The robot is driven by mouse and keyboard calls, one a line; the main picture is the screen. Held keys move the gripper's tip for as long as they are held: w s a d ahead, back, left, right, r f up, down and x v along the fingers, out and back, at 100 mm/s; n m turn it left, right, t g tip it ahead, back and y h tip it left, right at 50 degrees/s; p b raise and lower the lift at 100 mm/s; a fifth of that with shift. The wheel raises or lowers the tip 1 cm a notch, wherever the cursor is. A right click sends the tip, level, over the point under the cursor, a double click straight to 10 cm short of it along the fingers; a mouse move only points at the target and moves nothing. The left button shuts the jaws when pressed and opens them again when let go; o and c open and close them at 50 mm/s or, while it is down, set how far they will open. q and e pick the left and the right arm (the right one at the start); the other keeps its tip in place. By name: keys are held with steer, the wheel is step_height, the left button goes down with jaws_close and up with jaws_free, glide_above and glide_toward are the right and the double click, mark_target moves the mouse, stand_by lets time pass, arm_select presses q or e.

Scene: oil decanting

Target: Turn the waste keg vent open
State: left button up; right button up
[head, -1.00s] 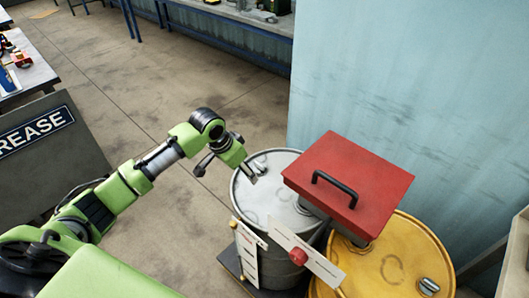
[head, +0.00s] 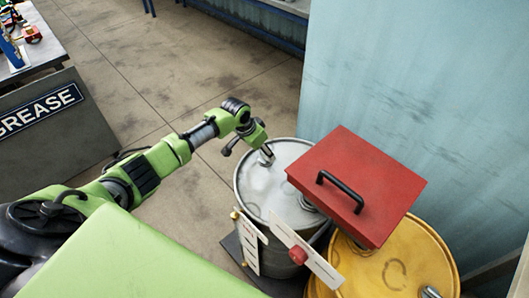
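A grey metal drum (head: 253,190) stands right of centre, and a yellow drum (head: 390,270) stands beside it at the lower right. A small metal fitting (head: 267,157) shows at the far left of the grey drum's lid; I cannot tell whether it is the vent or how it is turned. My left gripper (head: 247,153) is spread open at the lid's far left edge. One dark finger is outside the rim and the other is close to the fitting, contact unclear. Another metal fitting (head: 431,292) is on the yellow drum. My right gripper is not in view.
A red box with a black handle (head: 365,180) sits over the drums. White plates with a red knob (head: 298,255) hang at the front. A pale blue wall (head: 430,90) stands behind. A GREASE sign (head: 40,110) is at left, with open floor between.

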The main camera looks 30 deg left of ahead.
mark_target(265, 157)
arm_select(q)
steer(key=shift+x, duration=0.85)
steer(key=shift+w+f, duration=0.1)
steer(key=shift+f, duration=0.25)
steer(key=c, duration=1.1)
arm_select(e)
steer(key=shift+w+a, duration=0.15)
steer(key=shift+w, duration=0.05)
arm_select(q)
steer(key=shift+d, duration=0.1)
